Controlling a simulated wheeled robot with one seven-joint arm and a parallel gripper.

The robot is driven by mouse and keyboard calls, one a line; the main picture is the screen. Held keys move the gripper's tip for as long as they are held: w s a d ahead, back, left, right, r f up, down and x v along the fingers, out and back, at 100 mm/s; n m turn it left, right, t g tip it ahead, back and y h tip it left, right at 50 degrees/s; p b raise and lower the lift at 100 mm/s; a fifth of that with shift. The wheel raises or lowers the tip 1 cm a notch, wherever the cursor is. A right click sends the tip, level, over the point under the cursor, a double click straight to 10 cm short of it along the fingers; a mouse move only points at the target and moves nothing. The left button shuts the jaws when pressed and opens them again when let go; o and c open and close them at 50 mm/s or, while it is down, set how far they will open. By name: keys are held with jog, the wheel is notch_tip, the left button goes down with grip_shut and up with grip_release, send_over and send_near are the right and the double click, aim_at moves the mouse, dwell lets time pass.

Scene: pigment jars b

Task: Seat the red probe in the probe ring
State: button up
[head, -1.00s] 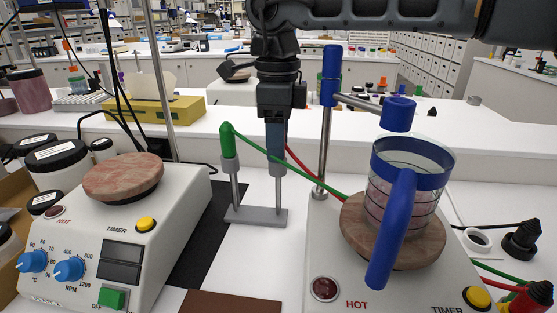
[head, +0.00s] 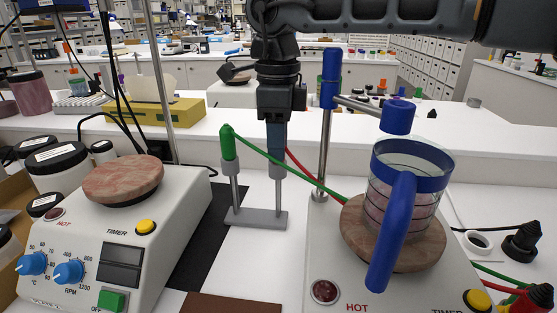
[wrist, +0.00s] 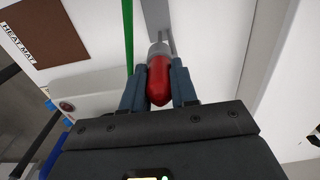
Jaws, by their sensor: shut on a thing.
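My gripper (head: 277,150) points straight down at the small grey stand (head: 262,220), over its right post. In the wrist view its two fingers are shut around the red probe (wrist: 159,80), whose grey collar shows beyond the fingertips. In the head view the fingers hide the probe, and only its red cable (head: 298,164) shows at the right. The probe is in line with the stand's post; I cannot tell whether it has lifted from it. A blue holder (head: 398,116), perhaps the probe ring, is on a side arm above the glass beaker (head: 407,190).
The green probe (head: 228,142) stands on the stand's left post, its green cable crossing to the right. A hotplate (head: 330,240) with beaker and upright metal rod (head: 324,150) stands right. Another hotplate (head: 120,235) is left. A yellow box (head: 155,114) lies behind.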

grip_shut()
jog(key=shift+r+p, duration=0.65)
jog(key=shift+r, duration=0.25)
dwell(0.5)
notch_tip(320, 180, up, 16)
jog(key=p, duration=1)
jog(key=shift+r+p, duration=0.15)
jog(key=shift+p, duration=0.2)
dwell(1.2)
dwell(0.4)
